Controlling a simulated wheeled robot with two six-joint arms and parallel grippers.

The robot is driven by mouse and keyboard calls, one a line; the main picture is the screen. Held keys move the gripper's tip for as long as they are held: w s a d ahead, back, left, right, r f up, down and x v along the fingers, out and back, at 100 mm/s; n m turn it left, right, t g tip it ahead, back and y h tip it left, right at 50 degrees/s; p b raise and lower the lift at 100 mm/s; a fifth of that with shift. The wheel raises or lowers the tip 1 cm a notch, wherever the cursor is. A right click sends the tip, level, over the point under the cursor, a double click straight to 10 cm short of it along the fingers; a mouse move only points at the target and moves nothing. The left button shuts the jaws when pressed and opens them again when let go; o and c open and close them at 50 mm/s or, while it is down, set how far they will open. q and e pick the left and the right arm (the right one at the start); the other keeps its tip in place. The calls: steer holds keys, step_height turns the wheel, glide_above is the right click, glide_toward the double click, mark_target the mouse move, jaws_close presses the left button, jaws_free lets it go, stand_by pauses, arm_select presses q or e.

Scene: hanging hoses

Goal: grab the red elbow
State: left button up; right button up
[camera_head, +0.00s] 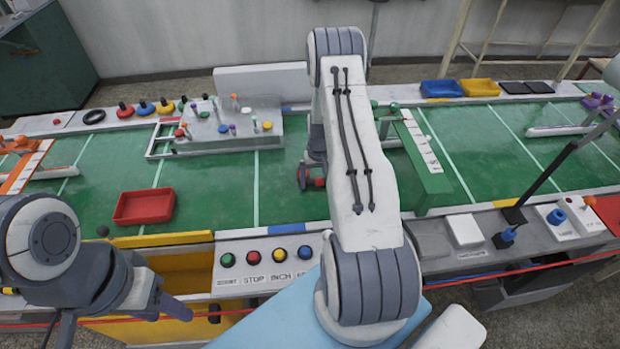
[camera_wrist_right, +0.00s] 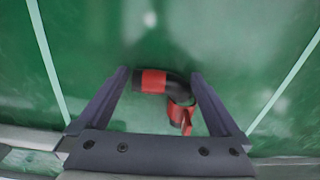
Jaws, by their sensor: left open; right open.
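The red elbow, a black bent piece with red ends, lies on the green surface in the right wrist view (camera_wrist_right: 177,87). A small red part of it shows in the head view (camera_head: 319,182) beside my right gripper. My right gripper (camera_wrist_right: 160,76) is open, with one finger on each side of the elbow near the fingertips. I cannot tell whether the fingers touch it. One red end points left, the other towards the gripper's palm. In the head view my right arm hides most of that gripper. My left gripper (camera_head: 172,306) is open and empty at the lower left, away from the elbow.
A red tray (camera_head: 144,219) stands on the green belt to the left. A grey block with coloured pegs (camera_head: 232,130) stands behind it. A green raised block (camera_head: 425,170) stands right of my right arm. Coloured push buttons (camera_head: 265,257) line the front edge.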

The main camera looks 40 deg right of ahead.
steer(key=shift+c, duration=0.3)
steer(key=c, duration=1.5)
steer(key=shift+r, duration=0.2)
